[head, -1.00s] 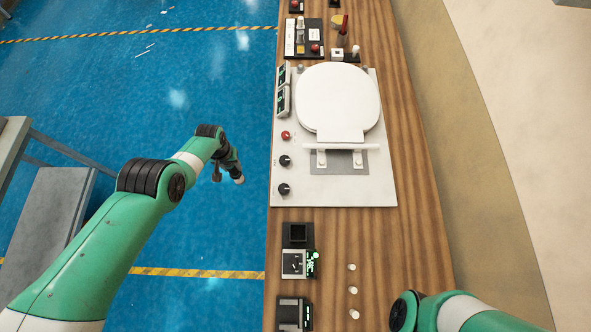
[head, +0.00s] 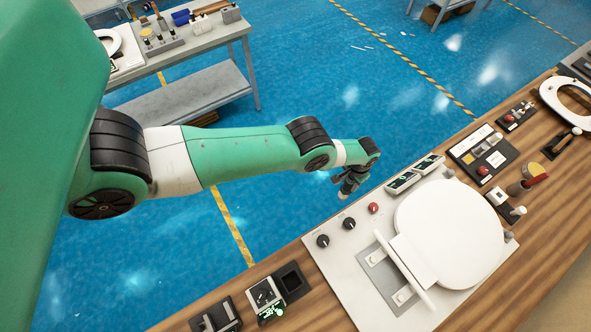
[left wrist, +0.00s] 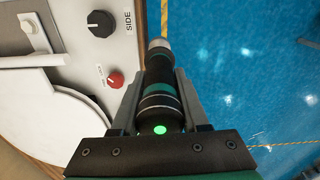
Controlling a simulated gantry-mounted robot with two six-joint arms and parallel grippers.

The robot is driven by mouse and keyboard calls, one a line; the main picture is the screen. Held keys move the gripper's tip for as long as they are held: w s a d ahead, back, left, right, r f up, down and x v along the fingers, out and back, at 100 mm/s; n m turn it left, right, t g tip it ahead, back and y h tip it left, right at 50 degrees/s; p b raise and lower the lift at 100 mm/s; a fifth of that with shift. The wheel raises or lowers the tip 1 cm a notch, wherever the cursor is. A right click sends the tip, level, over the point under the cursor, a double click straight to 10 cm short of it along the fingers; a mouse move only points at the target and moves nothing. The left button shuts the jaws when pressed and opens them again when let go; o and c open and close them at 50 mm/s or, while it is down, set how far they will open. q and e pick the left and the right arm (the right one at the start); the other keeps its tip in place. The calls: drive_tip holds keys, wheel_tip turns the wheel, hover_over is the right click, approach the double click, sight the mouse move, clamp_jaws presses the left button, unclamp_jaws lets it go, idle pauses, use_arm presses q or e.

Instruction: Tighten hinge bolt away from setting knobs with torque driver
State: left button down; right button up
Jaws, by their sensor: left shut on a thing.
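My left gripper (head: 346,192) hangs over the floor just beyond the bench edge, beside the white panel (head: 343,282). In the left wrist view it is shut on the torque driver (left wrist: 160,92), a dark cylinder with teal bands, a green light and a pale tip pointing away from the camera. The panel carries two black knobs (head: 323,240) and a red knob (head: 373,208). Two pale hinge bolts sit on the grey plate by the white seat lid (head: 455,225): one nearer the knobs (head: 376,258), one farther away (head: 402,295). The driver touches neither. My right gripper is out of view.
Small displays (head: 415,175) stand at the panel's edge near the gripper. A dark socket block (head: 291,281) and devices lie on the wooden bench's near left; more parts stand at the right. A grey side table (head: 190,65) stands behind.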

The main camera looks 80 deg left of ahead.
use_arm(q)
drive_tip(key=shift+w+r, duration=0.1)
drive_tip(key=shift+r, duration=0.05)
wheel_tip(320, 180, up, 5)
drive_tip(key=p, duration=0.5)
idle(0.4)
